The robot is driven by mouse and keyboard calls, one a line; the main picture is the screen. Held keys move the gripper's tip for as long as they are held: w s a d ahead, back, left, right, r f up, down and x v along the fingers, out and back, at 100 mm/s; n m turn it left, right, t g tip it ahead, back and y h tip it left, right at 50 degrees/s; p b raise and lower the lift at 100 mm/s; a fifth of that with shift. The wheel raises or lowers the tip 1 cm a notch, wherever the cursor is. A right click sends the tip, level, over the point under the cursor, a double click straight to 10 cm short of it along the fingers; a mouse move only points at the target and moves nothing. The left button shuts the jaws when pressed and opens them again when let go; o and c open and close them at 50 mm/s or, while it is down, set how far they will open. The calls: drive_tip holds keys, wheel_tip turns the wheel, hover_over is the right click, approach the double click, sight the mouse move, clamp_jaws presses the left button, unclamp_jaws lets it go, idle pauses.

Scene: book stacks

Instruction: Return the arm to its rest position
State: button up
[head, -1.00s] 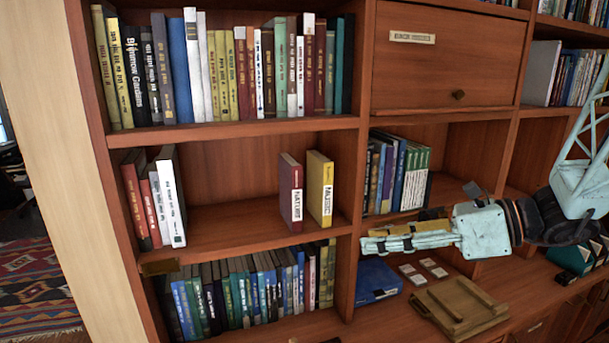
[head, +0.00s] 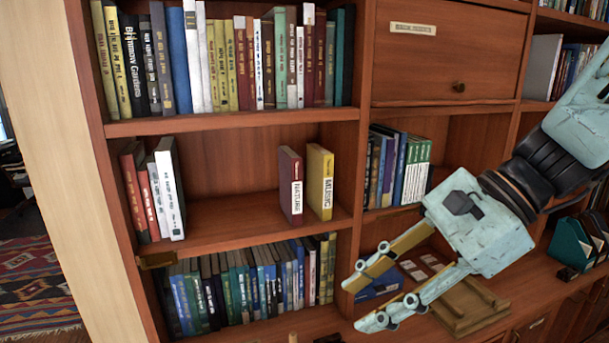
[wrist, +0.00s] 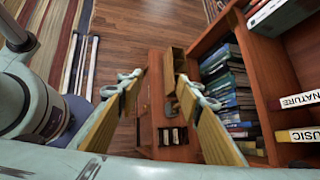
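My gripper (head: 366,300) is at the right of the head view, in front of the shelf unit, pointing down and to the left. Its two fingers are spread apart with nothing between them. In the wrist view the yellow-padded fingers (wrist: 150,105) also stand apart, with floor and a wooden ledge beyond them. My gripper hides part of the blue box (head: 378,286) and of the wooden tray (head: 465,308) on the lower ledge. My arm reaches in from the right edge.
The NATURE book (head: 290,185) and the MUSIC book (head: 320,183) stand upright on the middle shelf. Leaning books (head: 168,190) stand at that shelf's left end. The bottom shelf holds a full row (head: 245,285). A green file holder (head: 572,244) stands at the right. Open floor lies at the left.

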drive_tip(key=s+d+n+t+h+b, duration=0.3)
drive_tip(key=s+d+n+h, duration=0.5)
drive_tip(key=s+d+n, duration=0.3)
drive_tip(key=shift+s+f+n+h+b, duration=0.25)
drive_tip(key=shift+s+n+h+b, duration=0.15)
drive_tip(key=shift+s+n, duration=1.5)
drive_tip(key=shift+w, duration=0.1)
